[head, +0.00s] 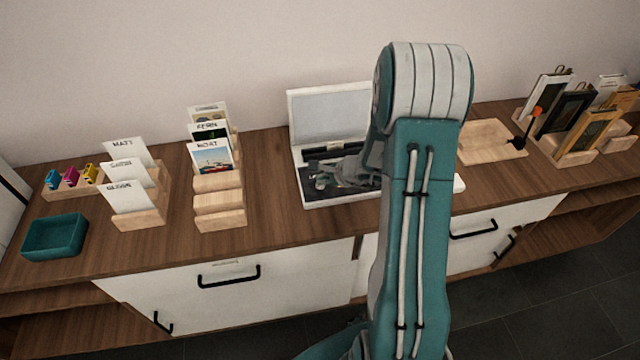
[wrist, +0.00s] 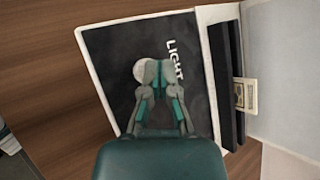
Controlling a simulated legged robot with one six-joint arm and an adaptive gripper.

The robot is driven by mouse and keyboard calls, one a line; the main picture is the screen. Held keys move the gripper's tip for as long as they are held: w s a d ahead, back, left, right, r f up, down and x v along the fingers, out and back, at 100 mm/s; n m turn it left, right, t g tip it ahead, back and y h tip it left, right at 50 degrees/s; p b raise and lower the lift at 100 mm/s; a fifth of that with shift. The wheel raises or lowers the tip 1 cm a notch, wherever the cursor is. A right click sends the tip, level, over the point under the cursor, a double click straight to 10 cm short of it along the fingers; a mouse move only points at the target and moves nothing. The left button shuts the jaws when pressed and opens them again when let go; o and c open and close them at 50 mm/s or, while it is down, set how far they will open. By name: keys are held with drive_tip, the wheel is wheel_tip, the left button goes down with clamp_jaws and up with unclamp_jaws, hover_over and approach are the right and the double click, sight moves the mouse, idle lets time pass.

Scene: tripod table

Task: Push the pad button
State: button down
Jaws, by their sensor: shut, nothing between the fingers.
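The pad (wrist: 112,45) is a dark panel with the white word LIGHT, set in a white open case. The pad button (wrist: 140,69) is a pale round disc on it, partly covered by my fingertips in the wrist view. My gripper (wrist: 158,72) is shut and empty, its tips overlapping the right part of the button; I cannot tell whether they touch it. In the head view my gripper (head: 320,181) is low over the dark pad (head: 312,192), and the button is hidden or too small to make out.
The case's raised lid (head: 330,112) stands behind the pad, with a black bar (wrist: 226,85) and a banknote-like slip (wrist: 245,95) beside it. Card holders (head: 222,200) stand left; a wooden tray (head: 490,140) and frames (head: 565,110) stand right.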

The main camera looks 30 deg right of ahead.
drive_tip(key=shift+f, duration=0.3)
drive_tip(key=shift+r, duration=0.1)
idle(0.3)
drive_tip(key=shift+r, duration=0.7)
drive_tip(key=shift+r, duration=3)
